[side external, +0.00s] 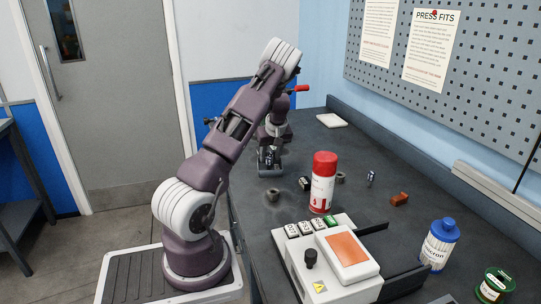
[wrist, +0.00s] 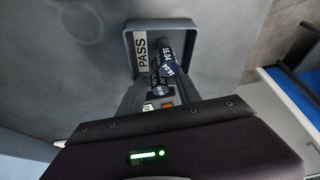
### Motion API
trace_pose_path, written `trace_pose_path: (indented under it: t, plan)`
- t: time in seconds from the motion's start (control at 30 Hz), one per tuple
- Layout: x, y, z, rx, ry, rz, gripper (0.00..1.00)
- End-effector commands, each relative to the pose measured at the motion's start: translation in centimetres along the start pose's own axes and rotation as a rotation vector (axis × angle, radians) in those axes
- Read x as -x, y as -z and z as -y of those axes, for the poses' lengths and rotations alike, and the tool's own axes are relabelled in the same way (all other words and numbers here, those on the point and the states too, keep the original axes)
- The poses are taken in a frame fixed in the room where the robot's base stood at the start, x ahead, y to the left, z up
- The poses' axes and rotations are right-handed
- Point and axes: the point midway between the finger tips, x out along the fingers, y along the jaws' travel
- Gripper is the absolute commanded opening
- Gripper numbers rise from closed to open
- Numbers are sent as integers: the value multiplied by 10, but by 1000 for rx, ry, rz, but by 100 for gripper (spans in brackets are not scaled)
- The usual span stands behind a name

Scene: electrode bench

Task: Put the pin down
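In the wrist view, a dark pin (wrist: 166,64) with white lettering is at the mouth of my gripper (wrist: 161,82), over a grey tray (wrist: 194,42) marked PASS. A second dark lettered piece shows close beside it; I cannot tell whether it is a separate pin or part of a finger. In the side view, my gripper (side external: 268,157) is low at the tray (side external: 269,173) near the bench's left edge. The fingertips are small and partly hidden, so neither their gap nor contact between pin and tray floor is clear. Another small dark pin-like piece (side external: 372,178) stands on the bench.
A red-and-white can (side external: 323,183) stands right of the tray. Grey rings (side external: 272,195) and a small dark block (side external: 305,183) lie near it. The back middle bench is clear.

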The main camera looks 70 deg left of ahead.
Motion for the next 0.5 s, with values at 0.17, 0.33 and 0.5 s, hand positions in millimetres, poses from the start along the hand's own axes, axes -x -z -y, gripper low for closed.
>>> trace_pose_path:
  t: [0.17, 0.33, 0.5]
  plan:
    - [0, 0, 0, 0, 0, 0, 41]
    - [21, 2, -2, -1, -4, -3, 41]
    - [69, 1, -2, -2, -5, -3, 41]
